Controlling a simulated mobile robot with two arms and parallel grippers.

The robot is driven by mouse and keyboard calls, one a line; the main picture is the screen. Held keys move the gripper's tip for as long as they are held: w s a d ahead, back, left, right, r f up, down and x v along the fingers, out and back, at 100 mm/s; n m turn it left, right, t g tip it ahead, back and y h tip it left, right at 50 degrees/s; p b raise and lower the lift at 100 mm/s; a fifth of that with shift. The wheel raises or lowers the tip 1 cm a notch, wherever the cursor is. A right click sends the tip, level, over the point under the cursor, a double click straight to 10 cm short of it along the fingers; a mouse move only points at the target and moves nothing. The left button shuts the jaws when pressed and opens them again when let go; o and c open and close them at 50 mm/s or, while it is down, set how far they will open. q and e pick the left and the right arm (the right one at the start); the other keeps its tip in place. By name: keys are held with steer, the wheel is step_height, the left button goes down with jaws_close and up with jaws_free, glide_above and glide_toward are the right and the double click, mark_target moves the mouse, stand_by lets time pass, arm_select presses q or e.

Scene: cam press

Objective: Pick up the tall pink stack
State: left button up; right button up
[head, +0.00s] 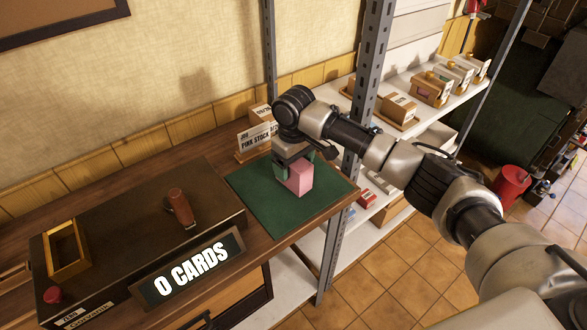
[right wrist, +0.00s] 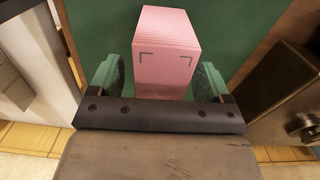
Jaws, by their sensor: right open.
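The tall pink stack (head: 299,177) stands upright on a green mat (head: 252,196) at the right end of the counter. It also shows in the right wrist view (right wrist: 166,60), with its layered sheets visible on top and corner marks on its near face. My right gripper (head: 293,172) is open at the stack, with its green-padded fingers on either side of it. In the right wrist view, a gap shows between the stack and each finger of the gripper (right wrist: 164,78). My left gripper is not in view.
A "PINK STOCK" sign (head: 257,138) stands behind the mat. A metal shelf post (head: 349,160) stands close right.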

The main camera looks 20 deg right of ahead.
steer(key=shift+f, duration=0.85)
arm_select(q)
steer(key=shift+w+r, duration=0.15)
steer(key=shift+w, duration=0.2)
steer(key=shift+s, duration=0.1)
arm_select(e)
steer(key=shift+c, duration=0.4)
steer(key=shift+c, duration=1.4)
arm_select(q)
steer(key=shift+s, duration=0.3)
arm_select(e)
steer(key=c, duration=0.8)
steer(key=shift+r, duration=0.15)
